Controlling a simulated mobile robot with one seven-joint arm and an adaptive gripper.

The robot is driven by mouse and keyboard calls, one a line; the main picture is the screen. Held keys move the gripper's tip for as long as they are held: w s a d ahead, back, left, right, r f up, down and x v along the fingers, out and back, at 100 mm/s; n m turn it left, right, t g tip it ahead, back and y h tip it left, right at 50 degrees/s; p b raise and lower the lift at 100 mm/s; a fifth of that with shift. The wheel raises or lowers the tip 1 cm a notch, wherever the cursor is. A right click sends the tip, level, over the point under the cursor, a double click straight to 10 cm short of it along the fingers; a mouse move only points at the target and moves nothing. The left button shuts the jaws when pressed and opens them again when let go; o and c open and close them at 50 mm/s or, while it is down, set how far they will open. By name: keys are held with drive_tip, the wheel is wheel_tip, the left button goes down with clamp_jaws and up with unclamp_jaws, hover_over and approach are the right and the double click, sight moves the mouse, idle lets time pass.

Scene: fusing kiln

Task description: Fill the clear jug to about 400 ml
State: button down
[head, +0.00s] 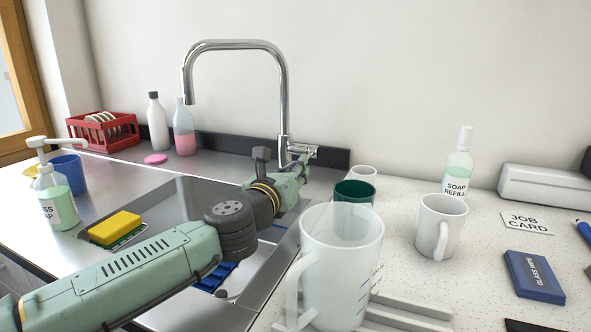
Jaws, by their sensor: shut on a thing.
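The clear jug (342,262) stands upright on the speckled worktop at the front, right of the sink. It looks empty, its handle points left, and no scale marks can be read. The chrome tap (284,95) arches over the sink, its spout end at the upper left. No water stream shows below the spout. My gripper (303,165) is at the tap's base, shut on the tap lever (304,149); my own arm partly hides the fingers. The jug is well apart from my gripper and not under the spout.
The steel sink (185,200) lies under my arm, with a yellow sponge (115,227) at its left edge. A green cup (354,192) and white mug (441,225) stand near the jug. A soap dispenser (55,200) and blue cup (69,173) are left.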

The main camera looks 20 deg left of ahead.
drive_tip(key=shift+r, duration=0.1)
drive_tip(key=shift+w+r+p, duration=0.1)
drive_tip(key=shift+r+p, duration=0.85)
drive_tip(key=shift+p, duration=0.05)
drive_tip(key=shift+r, duration=0.1)
drive_tip(key=shift+r+p, duration=0.45)
drive_tip(key=shift+p, duration=0.1)
drive_tip(key=shift+f, duration=0.15)
drive_tip(key=c, duration=1.8)
unclamp_jaws()
drive_tip(key=shift+o, duration=0.5)
drive_tip(key=shift+f, duration=0.1)
